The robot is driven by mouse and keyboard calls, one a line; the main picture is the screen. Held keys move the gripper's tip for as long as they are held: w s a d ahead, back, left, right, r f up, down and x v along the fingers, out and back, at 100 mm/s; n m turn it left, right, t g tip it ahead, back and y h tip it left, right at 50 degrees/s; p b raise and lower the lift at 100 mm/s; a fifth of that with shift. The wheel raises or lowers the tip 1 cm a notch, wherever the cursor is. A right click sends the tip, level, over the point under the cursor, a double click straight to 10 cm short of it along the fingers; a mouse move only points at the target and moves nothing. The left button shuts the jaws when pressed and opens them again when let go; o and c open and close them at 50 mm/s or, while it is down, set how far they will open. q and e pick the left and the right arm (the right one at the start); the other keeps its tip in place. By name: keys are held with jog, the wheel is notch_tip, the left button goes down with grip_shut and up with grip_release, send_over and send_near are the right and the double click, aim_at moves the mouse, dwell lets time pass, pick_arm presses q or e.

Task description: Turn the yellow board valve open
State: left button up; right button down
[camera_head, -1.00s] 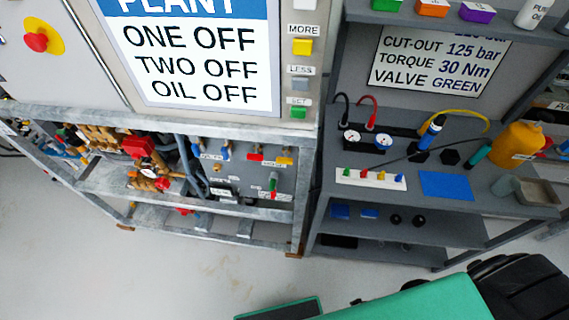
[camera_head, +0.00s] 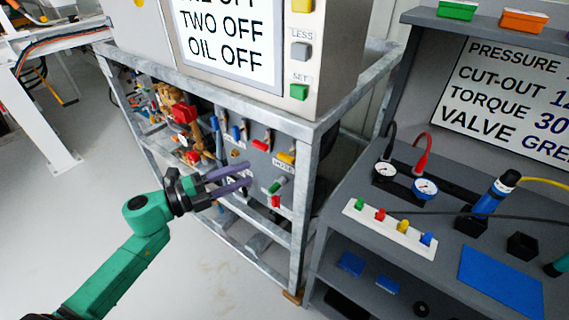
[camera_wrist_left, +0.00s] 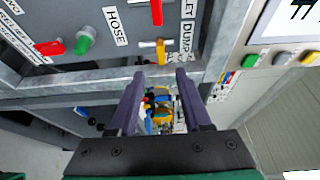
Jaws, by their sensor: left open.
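The yellow board valve handle (camera_head: 286,157) sits at the upper right of the grey valve board, to the right of a red handle (camera_head: 261,145). In the left wrist view the yellow handle (camera_wrist_left: 160,52) shows just beyond the fingertips, between their lines, close to the DUMP label. My left gripper (camera_head: 248,174) is open and empty, with two purple fingers reaching toward the board. In the head view its tips are left of and below the yellow handle; the wrist view (camera_wrist_left: 160,74) shows a gap ahead of them.
A galvanised frame (camera_head: 295,215) surrounds the board, its post just right of the yellow handle. Green (camera_head: 278,185) and red (camera_head: 275,201) handles sit below it. A grey bench (camera_head: 400,260) with gauges stands at right. The floor at lower left is clear.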

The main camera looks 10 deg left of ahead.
aim_at(283, 160)
pick_arm(q)
jog(key=p+x, duration=0.1)
jog(key=x, duration=1)
jog(key=shift+s+d, duration=0.1)
grip_shut()
